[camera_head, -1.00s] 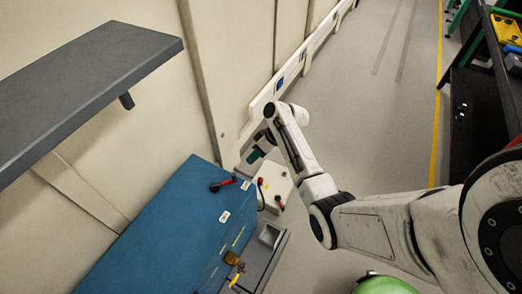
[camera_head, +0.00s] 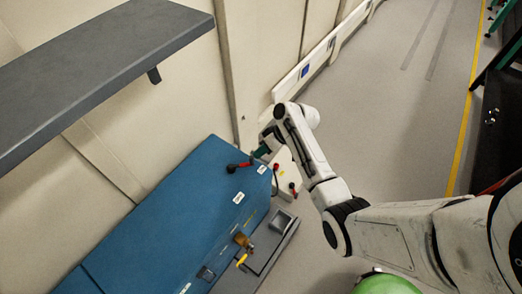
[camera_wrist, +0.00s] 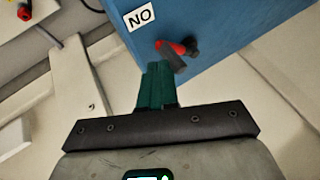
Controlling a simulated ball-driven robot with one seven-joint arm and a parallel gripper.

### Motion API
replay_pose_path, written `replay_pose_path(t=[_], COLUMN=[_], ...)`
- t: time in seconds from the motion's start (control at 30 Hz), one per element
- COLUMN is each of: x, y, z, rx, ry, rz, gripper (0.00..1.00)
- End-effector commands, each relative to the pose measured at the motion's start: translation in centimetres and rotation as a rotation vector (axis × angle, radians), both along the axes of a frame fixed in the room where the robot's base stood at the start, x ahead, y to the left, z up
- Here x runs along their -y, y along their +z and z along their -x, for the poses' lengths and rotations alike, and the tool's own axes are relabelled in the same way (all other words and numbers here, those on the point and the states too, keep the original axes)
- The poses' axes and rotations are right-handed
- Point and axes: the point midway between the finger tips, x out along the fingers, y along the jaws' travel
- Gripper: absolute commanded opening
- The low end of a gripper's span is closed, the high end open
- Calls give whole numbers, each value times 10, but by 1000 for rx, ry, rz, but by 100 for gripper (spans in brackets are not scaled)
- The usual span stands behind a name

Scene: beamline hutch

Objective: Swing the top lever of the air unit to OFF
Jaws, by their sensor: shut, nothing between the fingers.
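The air unit is a long blue box (camera_head: 165,215) against the wall at the lower left. Its top lever (camera_head: 236,167), red and black, lies on the top face near the far end. It also shows in the wrist view (camera_wrist: 178,50), beside a white label (camera_wrist: 140,17) that reads "NO" there, perhaps an upside-down ON. My gripper (camera_head: 262,152) is at the far end of the box, close to the lever. In the wrist view its green fingers (camera_wrist: 157,70) are together and empty, just short of the lever; contact is unclear.
A pale box (camera_head: 288,172) with red knobs stands beyond the unit. A brass valve with a yellow handle (camera_head: 241,260) sits on the unit's front side. A grey shelf (camera_head: 95,70) overhangs at the upper left. The floor (camera_head: 400,120) to the right is open.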

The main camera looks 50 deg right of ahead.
Motion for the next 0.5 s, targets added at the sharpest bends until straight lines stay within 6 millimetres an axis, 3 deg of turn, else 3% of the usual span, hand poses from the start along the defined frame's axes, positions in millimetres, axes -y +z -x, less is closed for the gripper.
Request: replay_pose_path(t=[0.5], x=[-7], y=[2], z=[8], rx=[-2], ry=[-90], rz=[-1], gripper=[0])
